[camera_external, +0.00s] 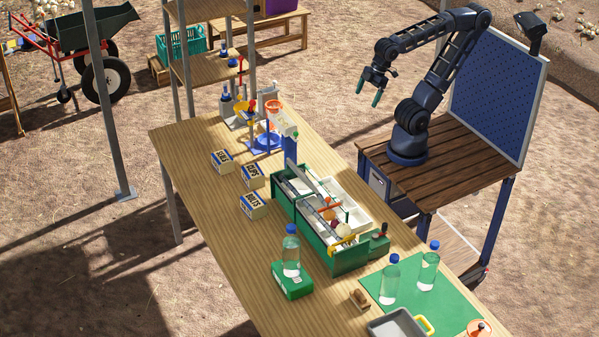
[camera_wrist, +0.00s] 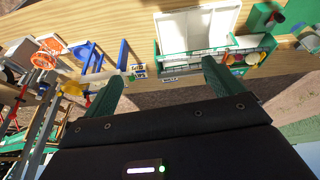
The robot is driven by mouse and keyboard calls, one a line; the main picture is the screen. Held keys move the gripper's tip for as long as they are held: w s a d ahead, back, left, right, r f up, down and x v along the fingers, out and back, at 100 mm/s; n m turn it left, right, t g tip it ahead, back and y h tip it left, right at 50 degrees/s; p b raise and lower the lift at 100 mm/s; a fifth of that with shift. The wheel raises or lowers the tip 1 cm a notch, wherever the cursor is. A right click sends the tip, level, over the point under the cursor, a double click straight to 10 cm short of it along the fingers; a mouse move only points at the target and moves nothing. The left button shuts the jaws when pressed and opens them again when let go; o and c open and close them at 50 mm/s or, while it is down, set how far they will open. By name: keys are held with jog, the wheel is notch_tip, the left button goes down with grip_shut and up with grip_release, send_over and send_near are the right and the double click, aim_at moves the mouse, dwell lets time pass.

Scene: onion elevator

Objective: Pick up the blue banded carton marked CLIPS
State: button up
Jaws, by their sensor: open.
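The carton marked CLIPS (camera_external: 253,175), pale yellow with a blue band, stands on the wooden table, left of the green toolbox. It is the middle one of three similar cartons. One carton (camera_external: 222,161) stands behind it, its label hard to read, and one marked BOLTS (camera_external: 253,206) stands in front. My gripper (camera_external: 369,92) is open and empty, high up and far to the right of the cartons, beyond the table. In the wrist view its green fingers (camera_wrist: 163,70) are spread apart. A small blue and yellow carton (camera_wrist: 138,71) shows between them; I cannot tell which one.
The green toolbox (camera_external: 350,257) with its raised handle stands between my arm and the cartons. A blue stand with an orange bowl (camera_external: 273,107) is behind. A bottle (camera_external: 291,254) on a green box (camera_external: 292,281) is in front. The table's left strip is clear.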

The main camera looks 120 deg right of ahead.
jog(key=w+d+n+g+h, duration=0.2)
jog(key=w+d+n, duration=0.2)
jog(key=w, duration=1)
jog(key=n+g+h, duration=0.2)
jog(key=n+g, duration=0.1)
jog(key=n, duration=0.9)
send_over(253, 171)
jog(key=a, duration=0.3)
jog(key=f, duration=2.7)
jog(key=shift+s+a+f, duration=0.1)
jog(key=shift+s, duration=0.15)
jog(key=shift+w+d+f+n, duration=0.15)
jog(key=shift+f+n, duration=0.05)
jog(key=shift+f, duration=0.2)
jog(key=shift+w+d+f+n, duration=0.1)
jog(key=shift+d+f+n, duration=0.1)
jog(key=shift+f, duration=0.2)
jog(key=shift+w+x, duration=0.15)
jog(key=shift+x, duration=2.35)
jog(key=shift+w+x, duration=0.1)
jog(key=shift+x, duration=2.45)
jog(key=shift+f, duration=0.2)
jog(key=c, duration=1.3)
